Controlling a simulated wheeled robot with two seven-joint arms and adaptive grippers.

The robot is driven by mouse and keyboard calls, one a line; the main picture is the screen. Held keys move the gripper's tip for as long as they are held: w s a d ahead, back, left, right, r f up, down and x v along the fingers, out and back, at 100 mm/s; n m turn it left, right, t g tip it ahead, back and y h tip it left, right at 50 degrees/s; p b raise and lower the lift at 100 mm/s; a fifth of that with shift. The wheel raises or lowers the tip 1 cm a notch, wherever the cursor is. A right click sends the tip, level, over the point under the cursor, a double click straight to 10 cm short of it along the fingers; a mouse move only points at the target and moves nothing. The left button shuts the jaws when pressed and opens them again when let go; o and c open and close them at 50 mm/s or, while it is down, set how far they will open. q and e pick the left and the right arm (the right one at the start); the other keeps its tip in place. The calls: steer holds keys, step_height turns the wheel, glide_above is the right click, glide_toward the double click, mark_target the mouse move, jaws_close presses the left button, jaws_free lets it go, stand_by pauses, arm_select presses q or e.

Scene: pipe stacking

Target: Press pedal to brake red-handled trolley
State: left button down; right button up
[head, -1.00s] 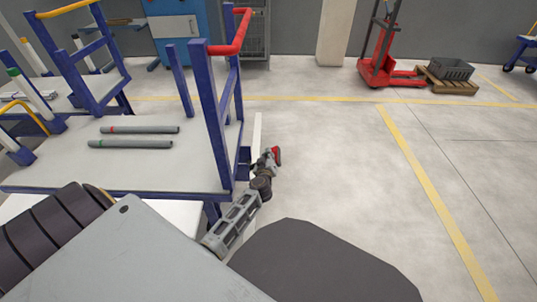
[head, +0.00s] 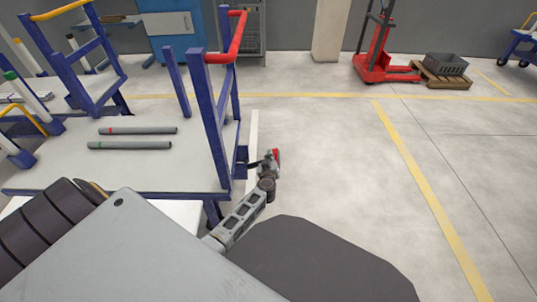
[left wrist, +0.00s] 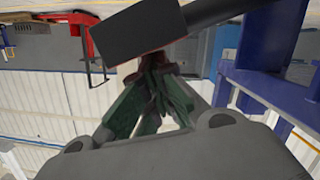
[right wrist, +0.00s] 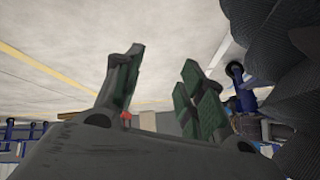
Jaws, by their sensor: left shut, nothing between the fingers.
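The red-handled trolley stands at the left of the head view, with a blue frame, a red handle (head: 232,47) and a grey deck (head: 185,177). A small red pedal (head: 276,154) shows low beside its right side. My left gripper (head: 269,164) is at the pedal and partly covers it. In the left wrist view the pedal is a dark block (left wrist: 140,35) with a thin red edge, and my shut, empty left fingers (left wrist: 165,65) end right at it. I cannot tell whether they touch. My right gripper (right wrist: 160,80) is open and empty in the right wrist view.
Two grey pipes (head: 130,146) lie on the trolley deck. A yellow-railed blue trolley (head: 65,55) stands further left. A red pallet truck (head: 380,68) and a grey crate (head: 446,64) on a wooden pallet are at the back right. The floor to the right is clear.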

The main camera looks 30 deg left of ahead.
arm_select(q)
steer(key=shift+w+d+f+p, duration=0.25)
steer(key=shift+d+f+p, duration=0.1)
steer(key=shift+d+f, duration=0.15)
steer(key=shift+w+d+f+m+p, duration=0.2)
steer(key=shift+d+f+m+p, duration=0.1)
steer(key=shift+f+m, duration=0.3)
steer(key=shift+w+d+f+m+g+y, duration=0.15)
steer(key=shift+d+f+m, duration=0.05)
steer(key=shift+f, duration=0.3)
steer(key=shift+w+d+f+m+g+y, duration=0.1)
steer(key=shift+d+f+m+g+y, duration=0.1)
steer(key=shift+f, duration=0.25)
steer(key=shift+d+f, duration=0.1)
steer(key=shift+f, duration=0.25)
steer(key=shift+w+d+f+m, duration=0.2)
steer(key=shift+f+m, duration=0.4)
steer(key=shift+f, duration=0.05)
steer(key=f+m, duration=0.1)
steer(key=f+y, duration=0.1)
steer(key=f, duration=0.1)
steer(key=shift+w+d+m+g+b, duration=0.1)
steer(key=shift+d+m+g+b, duration=0.1)
steer(key=shift+m+g+b, duration=0.2)
arm_select(e)
steer(key=shift+s+r, duration=0.15)
steer(key=shift+r, duration=0.1)
arm_select(q)
steer(key=shift+f, duration=0.15)
